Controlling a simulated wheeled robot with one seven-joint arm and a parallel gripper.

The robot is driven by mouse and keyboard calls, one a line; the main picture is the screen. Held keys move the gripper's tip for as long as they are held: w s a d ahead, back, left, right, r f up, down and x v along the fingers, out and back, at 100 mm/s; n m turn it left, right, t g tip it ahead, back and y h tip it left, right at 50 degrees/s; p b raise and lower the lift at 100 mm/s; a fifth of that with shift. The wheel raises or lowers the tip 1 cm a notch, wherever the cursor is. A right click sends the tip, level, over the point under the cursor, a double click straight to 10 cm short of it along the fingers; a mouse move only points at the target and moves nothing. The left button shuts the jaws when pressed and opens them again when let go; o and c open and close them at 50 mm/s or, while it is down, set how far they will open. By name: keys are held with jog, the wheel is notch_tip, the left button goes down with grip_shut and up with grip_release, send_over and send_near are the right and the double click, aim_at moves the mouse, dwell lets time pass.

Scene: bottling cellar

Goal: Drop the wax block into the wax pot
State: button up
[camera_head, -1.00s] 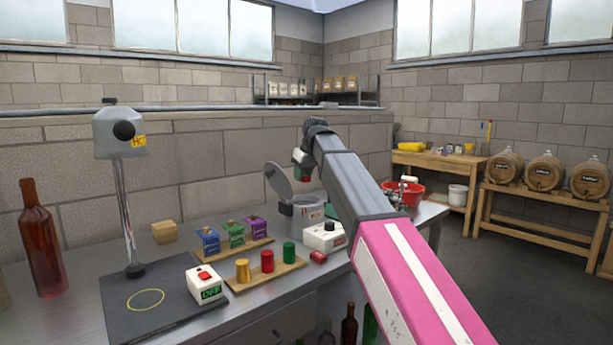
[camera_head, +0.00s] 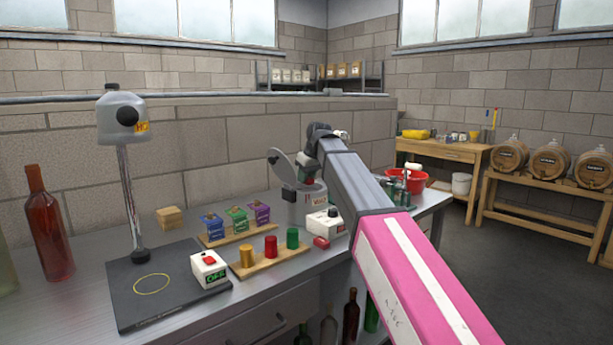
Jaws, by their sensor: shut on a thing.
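The wax pot (camera_head: 303,208) is a grey, labelled pot on the steel bench, with its round lid (camera_head: 281,167) tilted up and open at its left. My gripper (camera_head: 305,172) is pointed down, just above the pot's mouth in the picture. My arm hides part of the gripper. A small red block (camera_head: 321,242) lies on the bench in front of the pot.
A white box with a dark knob (camera_head: 325,224) stands close to the pot's right front. Coloured boxes (camera_head: 236,219) and yellow, red and green cylinders (camera_head: 271,247) stand on wooden boards at left. A red bowl (camera_head: 408,182) is behind my arm at right.

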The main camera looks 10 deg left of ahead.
jog(key=o, duration=1)
jog(key=v, duration=1)
jog(key=shift+s+d+r, duration=0.1)
jog(key=shift+r, duration=0.3)
